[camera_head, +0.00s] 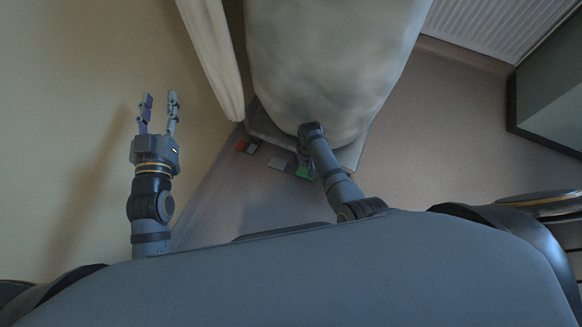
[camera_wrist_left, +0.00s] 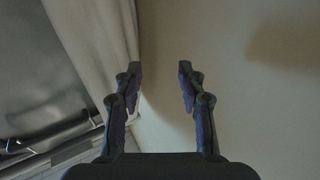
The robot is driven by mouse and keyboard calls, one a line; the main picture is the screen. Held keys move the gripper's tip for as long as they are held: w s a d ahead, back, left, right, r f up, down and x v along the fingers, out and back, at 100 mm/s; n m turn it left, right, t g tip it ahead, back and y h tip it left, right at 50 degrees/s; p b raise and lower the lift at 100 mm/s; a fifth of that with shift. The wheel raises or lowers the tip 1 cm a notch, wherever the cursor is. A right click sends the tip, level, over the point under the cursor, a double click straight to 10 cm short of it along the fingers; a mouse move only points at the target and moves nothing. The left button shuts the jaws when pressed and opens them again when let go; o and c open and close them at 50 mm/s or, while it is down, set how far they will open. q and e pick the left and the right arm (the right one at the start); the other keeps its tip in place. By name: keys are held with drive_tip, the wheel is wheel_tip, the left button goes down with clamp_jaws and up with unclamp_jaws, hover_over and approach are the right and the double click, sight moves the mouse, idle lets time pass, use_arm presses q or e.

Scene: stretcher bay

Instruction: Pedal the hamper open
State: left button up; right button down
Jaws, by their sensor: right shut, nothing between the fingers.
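The hamper (camera_head: 325,60) is a large pale, mottled grey bag at the top centre of the head view. Its grey base (camera_head: 352,153) shows below the bag. Along the front edge near the floor are a red pedal (camera_head: 241,146), a grey pedal (camera_head: 280,164) and a green pedal (camera_head: 303,172). My right gripper (camera_head: 303,160) points down at the hamper's front, just above the green pedal. It is shut and empty, and its fingertips are mostly hidden; I cannot tell whether it touches the pedal. My left gripper (camera_head: 160,98) is open and empty, left of the hamper; its fingers also show in the left wrist view (camera_wrist_left: 160,72).
A pale curtain (camera_head: 212,55) hangs between my left gripper and the hamper; it also shows in the left wrist view (camera_wrist_left: 95,40). A beige wall (camera_head: 60,110) fills the left side.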

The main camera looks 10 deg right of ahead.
drive_tip(key=shift+r+p, duration=0.3)
use_arm(q)
drive_tip(key=s+f+g, duration=0.3)
drive_tip(key=f+g, duration=0.2)
drive_tip(key=f, duration=0.6)
drive_tip(key=shift+d, duration=0.15)
use_arm(e)
drive_tip(key=shift+r, duration=0.25)
